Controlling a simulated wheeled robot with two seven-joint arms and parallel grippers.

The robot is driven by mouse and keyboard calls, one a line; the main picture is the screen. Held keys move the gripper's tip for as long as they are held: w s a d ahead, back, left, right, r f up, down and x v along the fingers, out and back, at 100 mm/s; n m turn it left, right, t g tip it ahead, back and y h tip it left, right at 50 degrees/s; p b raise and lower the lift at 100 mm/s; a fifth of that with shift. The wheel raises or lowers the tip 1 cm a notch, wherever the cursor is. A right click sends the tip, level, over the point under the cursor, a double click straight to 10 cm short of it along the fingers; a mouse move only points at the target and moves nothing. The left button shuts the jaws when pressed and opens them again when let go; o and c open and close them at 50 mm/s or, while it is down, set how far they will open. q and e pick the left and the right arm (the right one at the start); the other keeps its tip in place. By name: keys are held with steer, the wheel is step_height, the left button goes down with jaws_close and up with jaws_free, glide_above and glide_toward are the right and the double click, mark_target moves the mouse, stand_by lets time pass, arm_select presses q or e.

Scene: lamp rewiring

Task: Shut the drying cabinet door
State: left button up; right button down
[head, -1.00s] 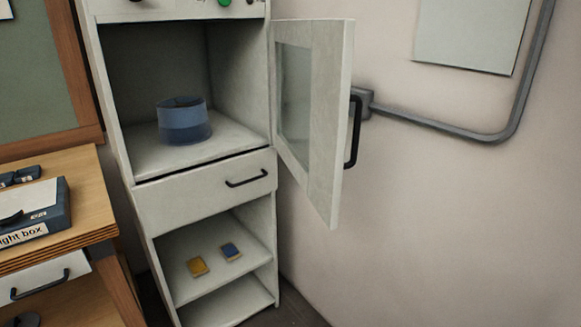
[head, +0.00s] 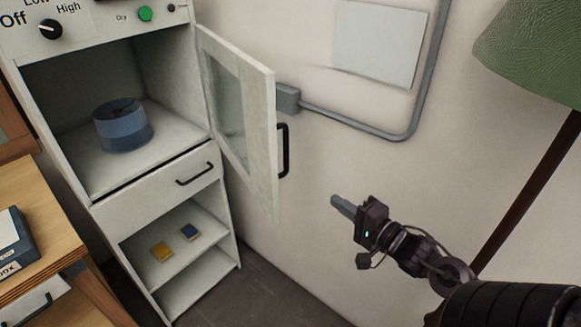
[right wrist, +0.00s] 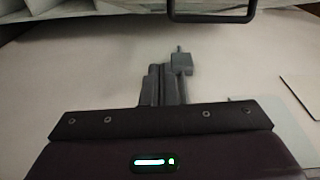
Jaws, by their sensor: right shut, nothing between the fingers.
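The drying cabinet (head: 62,73) stands at the left in the head view. Its door (head: 262,130) is hinged on the right side and swung wide open. The door has a glass pane and a black bar handle (head: 284,150) on its outer face. In the right wrist view a dark bar handle (right wrist: 212,17) shows at the top, apart from the fingers. My right gripper (head: 340,205) is shut and empty, to the right of the door and below the handle, touching nothing. It also shows in the right wrist view (right wrist: 162,72). My left gripper is not in view.
A blue round container (head: 123,128) sits inside the cabinet. Two small blocks lie on the shelf below the drawer (head: 160,188). A wooden desk (head: 45,215) is at the left. A green-shaded lamp (head: 530,50) stands at the right. A grey conduit (head: 370,132) runs along the wall.

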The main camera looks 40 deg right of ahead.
steer(key=w+a+r+p, duration=0.3)
steer(key=w+a, duration=0.4)
steer(key=w, duration=0.3)
steer(key=shift+y, duration=0.3)
steer(key=shift+w+a, duration=0.1)
